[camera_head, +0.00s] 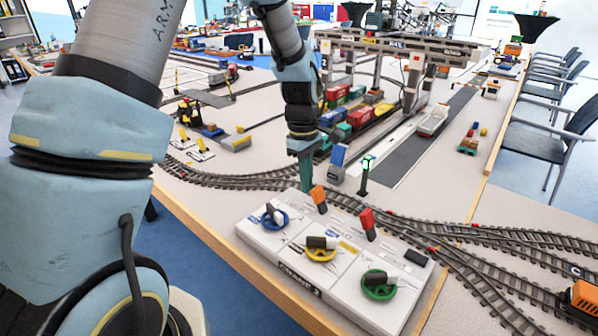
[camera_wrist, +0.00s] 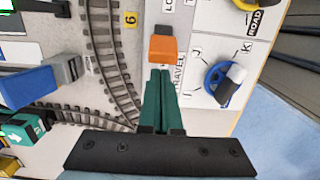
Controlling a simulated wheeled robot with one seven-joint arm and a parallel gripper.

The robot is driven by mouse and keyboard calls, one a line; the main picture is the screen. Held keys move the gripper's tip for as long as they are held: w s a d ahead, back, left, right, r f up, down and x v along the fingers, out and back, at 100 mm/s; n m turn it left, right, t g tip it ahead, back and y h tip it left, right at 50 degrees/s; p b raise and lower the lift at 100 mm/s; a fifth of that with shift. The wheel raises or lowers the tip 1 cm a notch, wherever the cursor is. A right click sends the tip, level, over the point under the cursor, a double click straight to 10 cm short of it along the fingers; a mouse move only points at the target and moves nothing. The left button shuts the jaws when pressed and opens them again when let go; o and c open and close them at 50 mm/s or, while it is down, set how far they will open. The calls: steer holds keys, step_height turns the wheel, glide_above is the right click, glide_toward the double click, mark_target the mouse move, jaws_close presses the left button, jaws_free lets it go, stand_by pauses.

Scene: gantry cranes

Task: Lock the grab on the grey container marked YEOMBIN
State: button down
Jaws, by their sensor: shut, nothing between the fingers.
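My gripper (camera_head: 306,187) points down at the back left of a white control box (camera_head: 285,248); its green fingers (camera_wrist: 160,78) are shut and empty. An orange lever knob (camera_head: 318,195) stands close by the fingertips; in the wrist view the orange knob (camera_wrist: 163,44) lies just beyond them. I cannot tell if they touch. A red lever (camera_head: 367,220) stands to the right. The box carries a blue wheel (camera_head: 274,217), a yellow wheel (camera_head: 321,249) and a green wheel (camera_head: 379,285). The gantry crane (camera_head: 400,45) stands behind, over several containers. I cannot make out the YEOMBIN marking or the grab.
Railway track (camera_head: 230,180) runs close behind the box. A small post with a green top (camera_head: 366,172) and a blue block (camera_head: 338,160) stand near my gripper. An orange locomotive (camera_head: 582,298) is at the right. The table's front edge lies just before the box.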

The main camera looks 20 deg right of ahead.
mark_target(317, 187)
steer(key=shift+s+d+r, duration=0.15)
steer(key=shift+s, duration=0.2)
stand_by(0.3)
steer(key=shift+s+d+r+t, duration=0.15)
steer(key=shift+s+t, duration=0.05)
steer(key=shift+t, duration=0.1)
steer(key=shift+s+d+r, duration=0.1)
steer(key=shift+s, duration=0.05)
steer(key=shift+s+d+r+t+y, duration=0.15)
steer(key=shift+s+d+t+y, duration=0.1)
steer(key=shift+s+t+y, duration=0.25)
steer(key=shift+s+d+r+t+y, duration=0.15)
steer(key=shift+s+d+t+y, duration=0.1)
steer(key=shift+t, duration=0.35)
steer(key=t, duration=0.1)
steer(key=s+t+y, duration=0.1)
steer(key=s+d+t+y+b, duration=0.1)
steer(key=shift+s+d+r+t, duration=0.1)
steer(key=shift+s+r+t, duration=0.15)
steer(key=shift+t, duration=0.05)
steer(key=shift+w, duration=0.1)
steer(key=shift+r, duration=0.15)
